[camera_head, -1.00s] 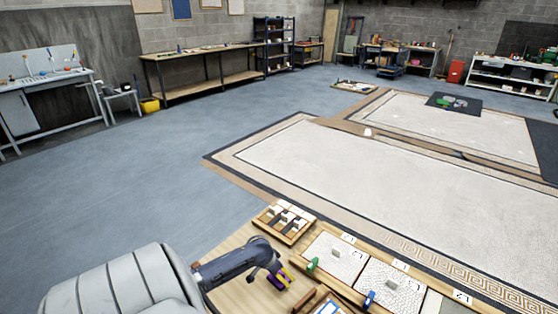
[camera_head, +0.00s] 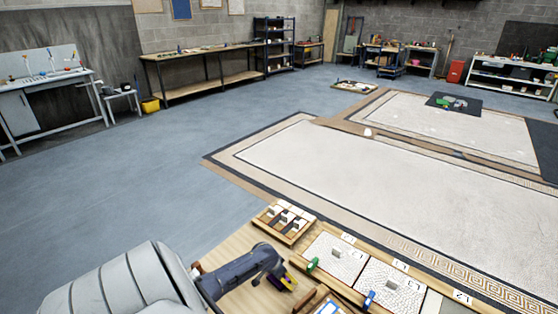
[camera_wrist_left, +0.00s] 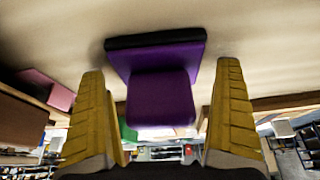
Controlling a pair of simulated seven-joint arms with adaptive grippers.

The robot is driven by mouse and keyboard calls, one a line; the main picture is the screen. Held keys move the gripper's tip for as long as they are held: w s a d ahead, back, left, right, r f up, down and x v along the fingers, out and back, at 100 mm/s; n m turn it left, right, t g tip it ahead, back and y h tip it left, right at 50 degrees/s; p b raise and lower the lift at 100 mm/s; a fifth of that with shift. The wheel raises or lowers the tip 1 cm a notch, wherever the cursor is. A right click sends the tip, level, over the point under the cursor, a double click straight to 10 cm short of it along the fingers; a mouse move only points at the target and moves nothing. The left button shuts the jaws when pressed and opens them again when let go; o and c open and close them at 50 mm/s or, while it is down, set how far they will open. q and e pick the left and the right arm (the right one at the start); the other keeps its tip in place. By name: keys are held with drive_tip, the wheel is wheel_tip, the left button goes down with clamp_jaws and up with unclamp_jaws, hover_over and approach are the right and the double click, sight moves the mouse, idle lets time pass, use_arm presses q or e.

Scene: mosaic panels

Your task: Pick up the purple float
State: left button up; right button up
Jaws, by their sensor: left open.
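The purple float (camera_wrist_left: 160,95) has a purple block-shaped handle and a dark pad, and fills the middle of the left wrist view. My left gripper (camera_head: 286,279) is over the wooden bench at the bottom of the head view. Its two yellow ribbed fingers stand apart on either side of the float's handle in the wrist view, with a visible gap on each side. In the head view the gripper mostly hides the float. My right gripper is not in view.
A green-handled tool (camera_head: 312,265) and a blue-handled tool (camera_head: 369,299) stand by the pale mosaic panels (camera_head: 340,250) to the right. A wooden tray (camera_head: 283,222) with white blocks lies behind the gripper. A pink object (camera_wrist_left: 45,90) shows at left in the wrist view.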

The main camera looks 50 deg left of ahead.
use_arm(q)
drive_tip(key=c, duration=1.5)
drive_tip(key=shift+o, duration=0.2)
drive_tip(key=shift+r, duration=0.25)
